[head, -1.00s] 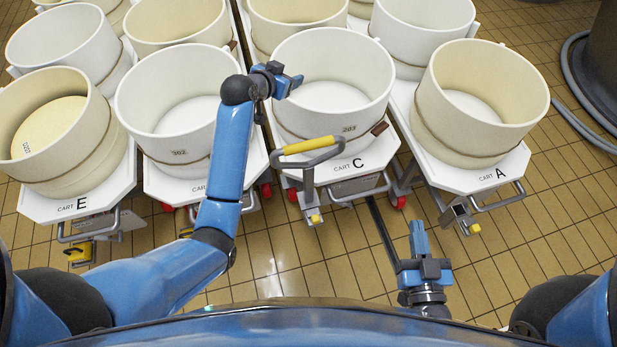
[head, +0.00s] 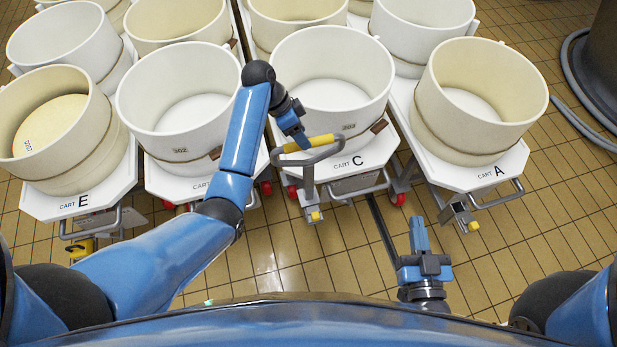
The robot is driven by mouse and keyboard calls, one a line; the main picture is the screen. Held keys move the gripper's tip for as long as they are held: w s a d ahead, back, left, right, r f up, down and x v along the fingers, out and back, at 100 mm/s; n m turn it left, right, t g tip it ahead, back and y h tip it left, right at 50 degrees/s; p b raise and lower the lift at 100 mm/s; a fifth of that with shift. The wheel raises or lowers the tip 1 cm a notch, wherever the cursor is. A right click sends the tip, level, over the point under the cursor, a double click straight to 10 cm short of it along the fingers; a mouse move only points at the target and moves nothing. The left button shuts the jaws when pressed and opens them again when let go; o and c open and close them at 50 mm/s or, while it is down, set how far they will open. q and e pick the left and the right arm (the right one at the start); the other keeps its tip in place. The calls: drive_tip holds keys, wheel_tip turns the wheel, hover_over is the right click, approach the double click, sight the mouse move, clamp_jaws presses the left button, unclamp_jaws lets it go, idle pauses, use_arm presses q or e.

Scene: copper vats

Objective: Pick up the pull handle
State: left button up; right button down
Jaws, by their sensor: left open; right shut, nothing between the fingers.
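The pull handle (head: 322,142) is a grey loop with a yellow grip along its top, standing upright at the front of the white cart marked C (head: 358,161). My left gripper (head: 301,138) is open and points down at the yellow grip from behind it. Its fingertips overlap the grip's left part in the head view; I cannot tell if they touch it. My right gripper (head: 418,234) is shut and empty, low in front of the carts, to the right of the handle.
Cart C carries a large white vat (head: 331,111) just behind the handle. Cart E (head: 45,207) stands at the left and cart A (head: 515,163) at the right, each with a vat. More vats stand behind. The tiled floor (head: 345,262) in front is clear.

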use_arm(q)
drive_tip(key=p, duration=0.1)
hover_over(311, 161)
drive_tip(key=shift+a+f, duration=0.15)
drive_tip(key=shift+f, duration=1.05)
drive_tip(key=shift+a+f, duration=0.1)
drive_tip(key=shift+f, duration=1.05)
drive_tip(key=shift+d+f, duration=0.25)
drive_tip(key=shift+f, duration=0.25)
drive_tip(key=shift+f, duration=0.3)
drive_tip(key=shift+c, duration=0.3)
clamp_jaws()
drive_tip(key=shift+w+r, duration=0.1)
drive_tip(key=shift+r, duration=0.05)
